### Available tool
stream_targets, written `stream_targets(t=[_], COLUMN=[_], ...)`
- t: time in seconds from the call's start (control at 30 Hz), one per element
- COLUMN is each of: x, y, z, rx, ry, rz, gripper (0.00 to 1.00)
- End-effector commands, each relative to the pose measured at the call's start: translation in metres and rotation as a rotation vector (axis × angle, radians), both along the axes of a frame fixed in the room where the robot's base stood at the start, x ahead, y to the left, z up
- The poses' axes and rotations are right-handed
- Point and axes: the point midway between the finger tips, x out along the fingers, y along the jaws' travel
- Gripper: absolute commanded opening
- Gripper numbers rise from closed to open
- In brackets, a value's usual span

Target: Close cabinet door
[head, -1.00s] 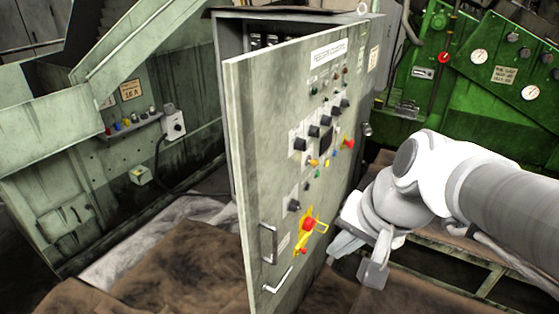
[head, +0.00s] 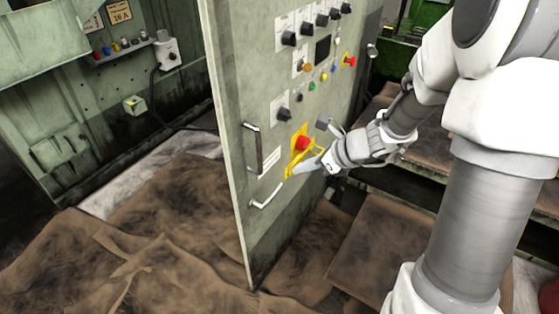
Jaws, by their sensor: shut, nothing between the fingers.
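The cabinet door (head: 232,140) is grey-green and stands open, its free edge towards me. Its front face carries knobs, coloured buttons and a dark screen. A vertical metal handle (head: 252,150) and a lower slanted handle (head: 267,193) sit near the free edge. A red rotary switch (head: 303,143) on a yellow plate is right of the handles. My gripper (head: 306,166) is shut and empty, in front of the door's face beside the yellow plate. I cannot tell whether it touches the door. The cabinet body is mostly out of view.
A green machine (head: 90,120) with a button shelf (head: 125,45) stands at the left. Brown crumpled sheets (head: 160,235) cover the floor below the door. A low bench (head: 430,155) is behind my arm at the right.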

Motion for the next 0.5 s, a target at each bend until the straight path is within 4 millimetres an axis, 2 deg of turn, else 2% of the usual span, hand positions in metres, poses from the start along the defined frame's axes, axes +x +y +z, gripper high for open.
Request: stream_targets(t=[0.4,0.5], x=[0.034,0.043], y=[0.047,0.058], z=[-0.061,-0.072], rx=[-0.001,-0.001], ry=[0.001,-0.001], rz=[0.008,0.008], gripper=[0.0,0.0])
